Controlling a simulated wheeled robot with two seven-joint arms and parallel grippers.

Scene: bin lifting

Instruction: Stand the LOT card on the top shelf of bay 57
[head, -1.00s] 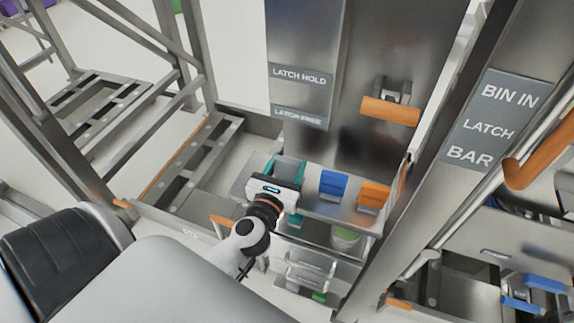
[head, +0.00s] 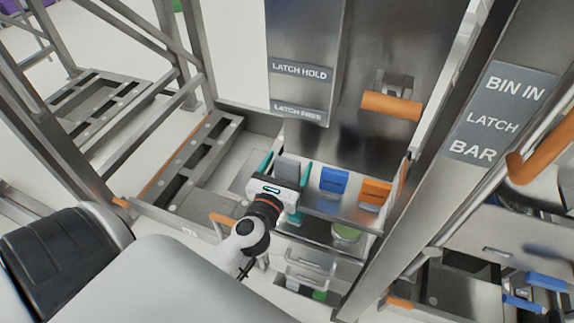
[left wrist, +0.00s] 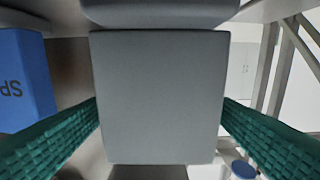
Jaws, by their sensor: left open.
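A grey card (head: 287,171) stands on the upper metal shelf (head: 341,211), at the left of a row. My left gripper (head: 286,170) is open, with one green finger on each side of this card. In the left wrist view the grey card (left wrist: 160,100) fills the middle between the green fingers (left wrist: 160,115). Its visible face is blank there, so I cannot read LOT on it. I cannot tell whether the fingers still touch its edges. My right gripper is not in view.
A blue card (head: 334,181) and an orange card (head: 374,193) stand to the right; the blue card (left wrist: 25,82) shows "SP" in the left wrist view. An orange handle (head: 391,105) juts from the panel behind.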

